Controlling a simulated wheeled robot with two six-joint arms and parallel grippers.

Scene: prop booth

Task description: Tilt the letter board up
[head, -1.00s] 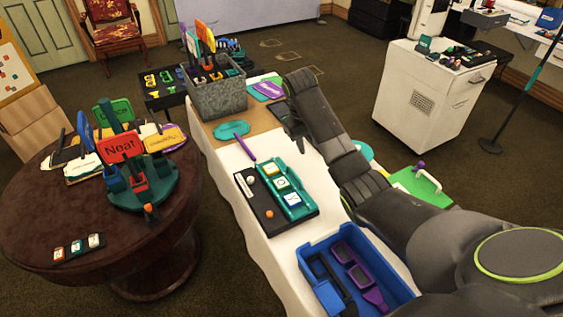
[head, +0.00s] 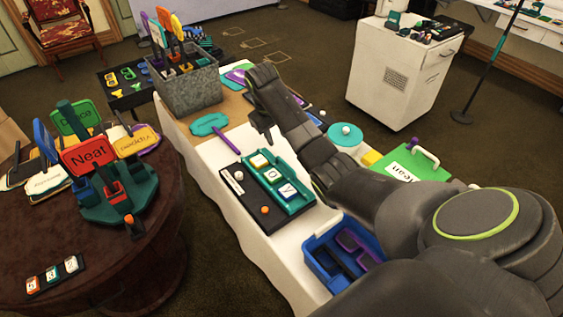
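The letter board (head: 248,206) is a dark flat base on the white-covered table. A teal rack (head: 297,208) along its right side holds white letter tiles (head: 272,175). An orange knob (head: 264,210) and a small white strip (head: 233,183) are on the dark part. The board looks flat. My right gripper (head: 264,128) is beyond the board's far end, above the table and apart from the board. Its fingers point down and partly hide each other, so I cannot tell whether they are open. My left gripper is out of view.
A grey bin (head: 190,92) of paddles stands at the far end, near a teal paddle (head: 209,124) with a purple handle. A blue crate (head: 317,263) is at the near end. A green sign (head: 405,170) lies right of my arm. A round table (head: 60,235) stands left.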

